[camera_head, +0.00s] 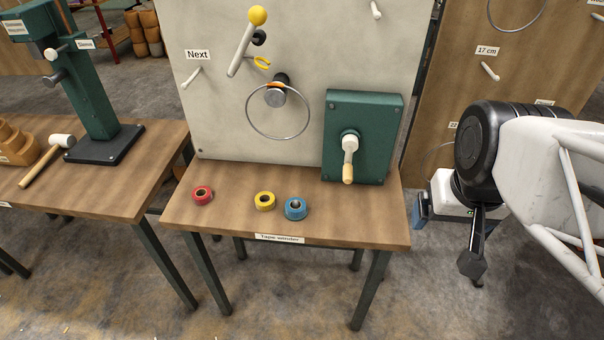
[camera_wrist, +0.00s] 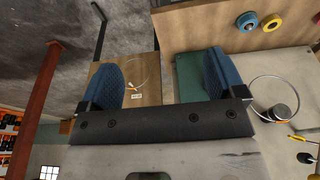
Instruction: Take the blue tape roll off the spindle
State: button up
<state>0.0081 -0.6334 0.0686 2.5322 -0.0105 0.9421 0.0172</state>
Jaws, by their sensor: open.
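The blue tape roll (camera_head: 295,208) lies flat at the front of the wooden winder table, right of the yellow roll. A light grey piece shows in its hole; I cannot tell whether this is a spindle. It also shows at the top of the wrist view (camera_wrist: 247,21). My gripper (camera_head: 474,258) hangs beyond the table's right side, apart from the rolls. In the wrist view my gripper (camera_wrist: 168,80) has its two blue-padded fingers wide apart, with nothing between them.
A yellow tape roll (camera_head: 265,201) and a red one (camera_head: 202,195) lie on the winder table (camera_head: 230,222). A green box with a crank handle (camera_head: 348,172) stands behind right. The upright board (camera_head: 215,120) carries a wire hoop (camera_head: 249,120). The table's front right is clear.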

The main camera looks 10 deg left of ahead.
jog(key=w+a+f+m+t+y, duration=0.3)
jog(key=w+a+f+m+t, duration=0.2)
jog(key=w+a+f+m, duration=0.85)
jog(key=w+a+f+m+t, duration=0.1)
jog(key=a+f+m, duration=0.2)
jog(key=f+m, duration=0.1)
jog(key=w+a+f+m+t+y, duration=0.1)
jog(key=w+a+f+m+t, duration=0.1)
jog(key=m, duration=0.5)
jog(key=w+a+f+m+t+y, duration=0.1)
jog(key=w+a+f+m, duration=0.1)
jog(key=a+f+m, duration=0.3)
jog(key=shift+f+m+t, duration=0.3)
jog(key=shift+f+m, duration=0.05)
jog(key=shift+f, duration=0.45)
jog(key=shift+s+a+f+m, duration=0.1)
jog(key=shift+a+f+m, duration=0.2)
jog(key=shift+f+m, duration=0.3)
jog(key=shift+x, duration=1.35)
